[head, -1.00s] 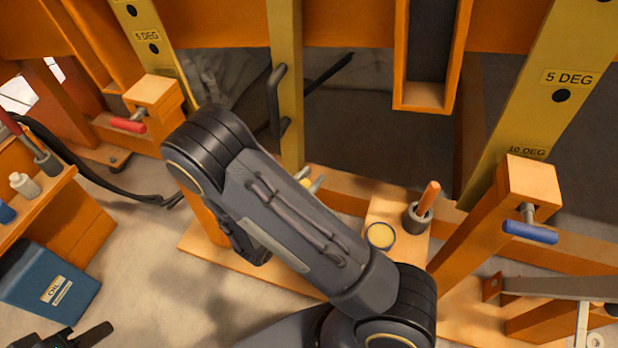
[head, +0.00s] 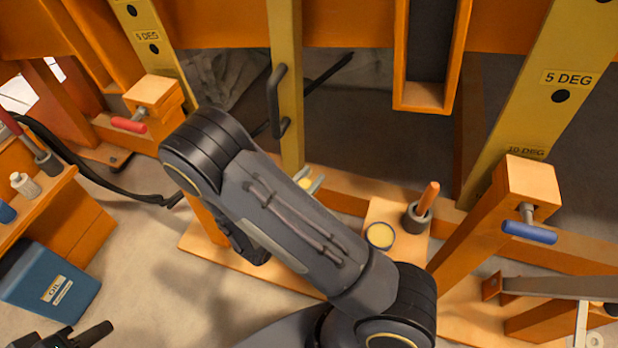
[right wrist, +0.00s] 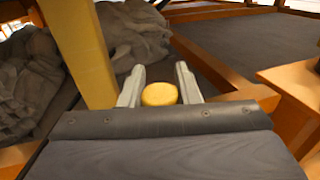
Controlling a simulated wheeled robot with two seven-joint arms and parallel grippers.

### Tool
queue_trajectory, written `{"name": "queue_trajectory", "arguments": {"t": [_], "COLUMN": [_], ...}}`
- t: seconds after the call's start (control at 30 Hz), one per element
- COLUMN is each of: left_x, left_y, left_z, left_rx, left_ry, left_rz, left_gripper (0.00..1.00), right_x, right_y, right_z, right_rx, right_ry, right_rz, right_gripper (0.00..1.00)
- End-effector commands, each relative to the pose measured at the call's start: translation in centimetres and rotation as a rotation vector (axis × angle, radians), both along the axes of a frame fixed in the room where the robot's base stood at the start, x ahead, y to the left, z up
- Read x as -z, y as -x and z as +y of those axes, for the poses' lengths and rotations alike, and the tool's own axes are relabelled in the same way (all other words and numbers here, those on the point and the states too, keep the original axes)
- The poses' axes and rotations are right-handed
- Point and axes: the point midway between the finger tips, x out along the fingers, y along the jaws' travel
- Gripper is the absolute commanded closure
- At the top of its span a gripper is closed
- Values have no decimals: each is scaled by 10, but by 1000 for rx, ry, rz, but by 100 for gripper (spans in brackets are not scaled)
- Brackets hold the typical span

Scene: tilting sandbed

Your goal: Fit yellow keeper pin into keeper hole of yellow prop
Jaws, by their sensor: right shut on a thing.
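The yellow prop (head: 285,80) stands upright in the middle of the head view, with a black handle on its side. Its lower end is partly hidden by my right arm. It also shows in the right wrist view (right wrist: 78,50), left of the fingers. My right gripper (head: 311,184) is near the foot of the prop, mostly hidden behind my forearm. In the right wrist view its fingers (right wrist: 160,88) are shut on the yellow keeper pin (right wrist: 160,94), whose round end shows. The keeper hole is not visible. My left gripper (head: 85,338) is at the lower left corner, partly cut off.
Orange posts carry a red-handled clamp (head: 129,125) at left and a blue-handled one (head: 530,232) at right. A yellow-topped tin (head: 380,236) and a cup with an orange-handled tool (head: 424,208) stand right of my arm. A blue oil can (head: 50,284) stands at left.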

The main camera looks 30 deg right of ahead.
Motion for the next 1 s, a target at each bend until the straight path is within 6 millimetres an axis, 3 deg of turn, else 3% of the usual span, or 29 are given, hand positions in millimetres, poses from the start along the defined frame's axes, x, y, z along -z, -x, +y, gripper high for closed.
{"name": "queue_trajectory", "arguments": {"t": [1.0], "left_x": [6], "left_y": [0], "left_z": [0], "left_rx": [0], "left_ry": [0], "left_rz": [0], "left_gripper": [64], "right_x": [9], "right_y": [0], "right_z": [0], "right_rx": [1], "right_ry": [0], "right_rz": [0], "right_gripper": [94]}}
